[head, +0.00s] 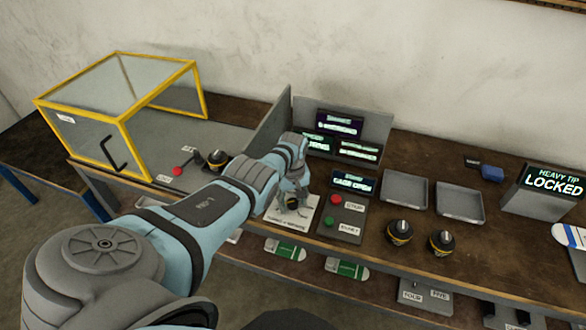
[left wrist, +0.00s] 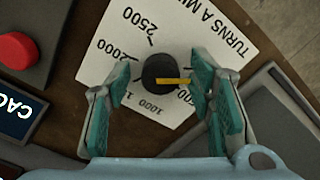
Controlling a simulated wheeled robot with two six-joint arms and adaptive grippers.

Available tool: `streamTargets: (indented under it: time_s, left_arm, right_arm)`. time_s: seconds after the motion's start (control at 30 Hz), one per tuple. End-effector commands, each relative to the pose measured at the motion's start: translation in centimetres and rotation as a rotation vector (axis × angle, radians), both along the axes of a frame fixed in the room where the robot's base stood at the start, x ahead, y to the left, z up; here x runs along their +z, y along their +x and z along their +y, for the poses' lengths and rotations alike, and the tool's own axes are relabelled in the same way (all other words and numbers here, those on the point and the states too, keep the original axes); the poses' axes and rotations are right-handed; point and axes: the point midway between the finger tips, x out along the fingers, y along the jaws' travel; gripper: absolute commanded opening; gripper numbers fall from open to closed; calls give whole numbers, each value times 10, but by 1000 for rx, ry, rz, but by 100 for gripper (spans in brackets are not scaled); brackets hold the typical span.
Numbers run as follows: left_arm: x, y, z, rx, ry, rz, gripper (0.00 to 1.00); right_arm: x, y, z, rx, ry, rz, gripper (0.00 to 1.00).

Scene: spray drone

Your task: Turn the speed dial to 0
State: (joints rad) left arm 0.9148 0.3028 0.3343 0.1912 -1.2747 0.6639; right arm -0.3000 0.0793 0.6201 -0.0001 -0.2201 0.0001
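The speed dial is a black knob with a yellow pointer (left wrist: 160,72) on a white card (left wrist: 195,35) marked with numbers such as 2500, 2000 and 1000 and the words "TURNS A MI…". The pointer points right in the left wrist view, towards the right finger; the mark at its tip is hidden. My left gripper (left wrist: 158,88) is open, with one teal finger on each side of the knob. The left finger is apart from it; the right finger is close to the pointer, and I cannot tell if they touch. In the head view my left gripper (head: 292,200) is over the card (head: 283,224).
A panel with a red button (head: 336,199) and a green button (head: 328,221) stands just right of the dial. A yellow-framed clear cage (head: 160,88) is at the left. Two grey trays (head: 460,203) and two black-and-yellow knobs (head: 400,231) lie further right.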

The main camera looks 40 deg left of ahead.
Motion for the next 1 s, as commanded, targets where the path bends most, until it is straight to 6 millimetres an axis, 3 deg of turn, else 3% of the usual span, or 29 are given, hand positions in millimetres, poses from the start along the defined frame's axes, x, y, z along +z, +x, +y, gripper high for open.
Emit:
streamTargets:
  time_s: [0.27,0.43,0.8,1.0]
  left_arm:
    - [1,0,0,0,0,1,48]
    - [16,1,1,0,0,-3,48]
    - [108,0,0,0,0,-1,48]
    - [120,0,0,0,0,1,48]
  right_arm:
    - [0,0,-1,0,-2,0,40]
    - [0,0,-1,0,-1,0,40]
    - [0,0,0,0,-1,0,40]
    - [0,0,0,0,-1,0,40]
